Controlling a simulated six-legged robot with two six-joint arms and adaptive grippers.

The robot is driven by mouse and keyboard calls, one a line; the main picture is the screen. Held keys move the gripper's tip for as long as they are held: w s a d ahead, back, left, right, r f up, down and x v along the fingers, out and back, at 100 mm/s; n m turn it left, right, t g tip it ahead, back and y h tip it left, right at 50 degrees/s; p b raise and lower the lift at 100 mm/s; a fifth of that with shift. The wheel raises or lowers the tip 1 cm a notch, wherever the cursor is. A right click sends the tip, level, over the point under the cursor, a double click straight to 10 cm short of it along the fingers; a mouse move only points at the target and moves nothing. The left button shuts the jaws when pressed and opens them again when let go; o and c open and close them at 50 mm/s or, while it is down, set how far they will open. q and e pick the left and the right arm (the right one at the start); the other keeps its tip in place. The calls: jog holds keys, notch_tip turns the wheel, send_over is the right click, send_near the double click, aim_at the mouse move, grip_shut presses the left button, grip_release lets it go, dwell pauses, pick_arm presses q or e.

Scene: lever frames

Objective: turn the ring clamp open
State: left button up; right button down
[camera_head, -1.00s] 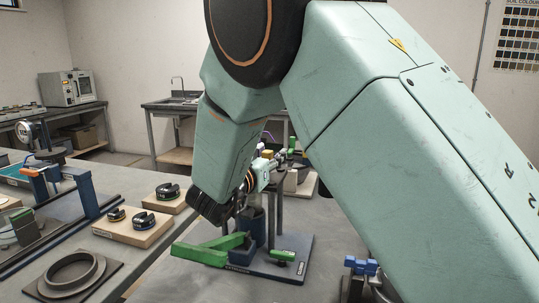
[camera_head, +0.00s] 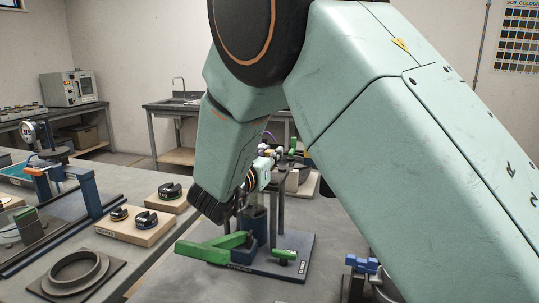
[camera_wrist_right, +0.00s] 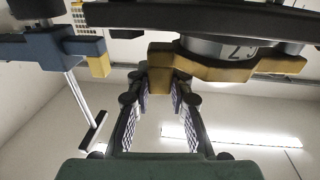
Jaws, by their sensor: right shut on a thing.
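The ring clamp (camera_wrist_right: 222,62) is a yellow-orange band around a grey cylinder marked with figures, at the top of the right wrist view. A yellow block of it reaches between my right fingers. My right gripper (camera_wrist_right: 160,88) is shut on this block from below; the dark padded fingers stand either side of it. In the head view my right gripper (camera_head: 243,203) is partly hidden by its own wrist, beside a blue and grey stand with a green lever (camera_head: 212,248). The clamp cannot be made out clearly there. My left gripper is out of view.
The stand's blue base plate (camera_head: 294,245) lies on the grey bench. A wooden block with dark round parts (camera_head: 135,230) and a round ring on a plate (camera_head: 76,271) are to the left. A blue-topped fixture (camera_head: 361,264) stands at lower right.

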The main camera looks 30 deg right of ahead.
jog(key=shift+d+f, duration=0.1)
jog(key=shift+f, duration=0.1)
jog(key=shift+w+d+n+t+y, duration=0.3)
jog(key=shift+d+n+t+y, duration=0.15)
jog(key=shift+n+t+y, duration=0.15)
jog(key=shift+w+d+n+t+y, duration=0.3)
jog(key=shift+d+n+t+y, duration=0.15)
jog(key=shift+t, duration=0.25)
jog(key=shift+w+d+n+t+y, duration=0.35)
jog(key=shift+w+n+t+y, duration=0.2)
jog(key=shift+n+t+y, duration=0.25)
jog(key=shift+w+d+n+t+y, duration=0.3)
jog(key=shift+w+n+t+y, duration=0.25)
jog(key=shift+y, duration=0.3)
jog(key=c, duration=1.2)
grip_release()
jog(key=shift+w, duration=0.1)
jog(key=shift+r, duration=0.15)
jog(key=v, duration=1.2)
